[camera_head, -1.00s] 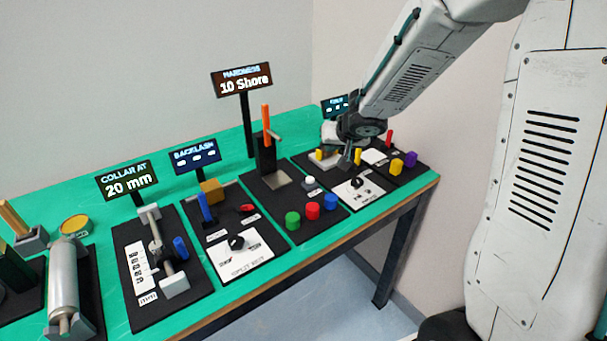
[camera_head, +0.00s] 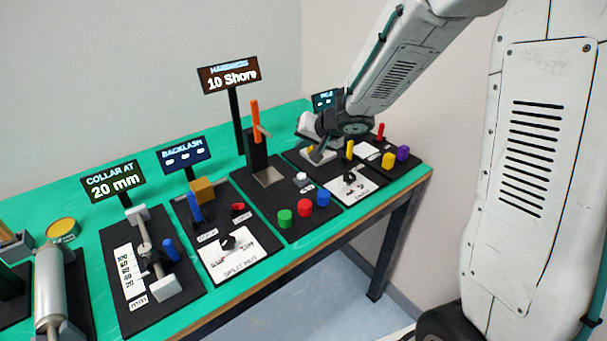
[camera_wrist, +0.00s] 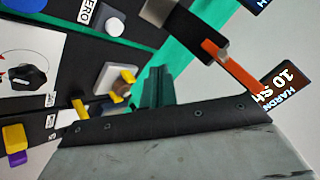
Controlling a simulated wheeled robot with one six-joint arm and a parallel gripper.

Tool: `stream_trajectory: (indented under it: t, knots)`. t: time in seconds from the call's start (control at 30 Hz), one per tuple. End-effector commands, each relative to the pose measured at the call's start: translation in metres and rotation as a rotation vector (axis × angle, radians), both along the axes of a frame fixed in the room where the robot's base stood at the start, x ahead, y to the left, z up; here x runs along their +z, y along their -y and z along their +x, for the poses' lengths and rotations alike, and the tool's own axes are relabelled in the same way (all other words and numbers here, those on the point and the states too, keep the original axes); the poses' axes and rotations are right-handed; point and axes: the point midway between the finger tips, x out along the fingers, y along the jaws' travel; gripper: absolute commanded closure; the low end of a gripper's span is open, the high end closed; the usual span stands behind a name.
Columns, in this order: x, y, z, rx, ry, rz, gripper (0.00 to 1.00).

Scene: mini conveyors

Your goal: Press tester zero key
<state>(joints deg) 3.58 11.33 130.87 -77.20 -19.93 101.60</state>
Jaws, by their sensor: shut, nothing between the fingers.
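The hardness tester has a dark base plate, an orange lever (camera_head: 255,117) and a display (camera_head: 230,76) reading 10 Shore. Its white zero key (camera_head: 301,178) stands on the right part of the plate, behind the red and blue buttons. In the wrist view the key (camera_wrist: 114,24) is at the upper left beside a ZERO label (camera_wrist: 90,12). My gripper (camera_head: 318,156) is shut and empty. It is above the neighbouring plate, behind and to the right of the key, and apart from it. My fingers (camera_wrist: 157,80) show in the wrist view, pointing up.
Green (camera_head: 285,217), red (camera_head: 305,208) and blue (camera_head: 323,197) buttons line the tester's front. A plate to the right holds a yellow peg (camera_head: 350,149) and a dark knob (camera_head: 349,177). The backlash (camera_head: 183,155) and collar (camera_head: 112,181) displays stand to the left.

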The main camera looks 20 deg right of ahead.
Motion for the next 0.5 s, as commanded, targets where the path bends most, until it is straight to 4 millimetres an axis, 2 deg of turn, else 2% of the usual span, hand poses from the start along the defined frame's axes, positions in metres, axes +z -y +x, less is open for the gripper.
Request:
stream_trajectory:
  t: [0.3,0.5]
  knots:
    - [-0.047,0.002,0.0,-0.005,-0.003,-0.001,1.0]
    - [-0.065,0.002,0.0,-0.003,-0.001,-0.001,1.0]
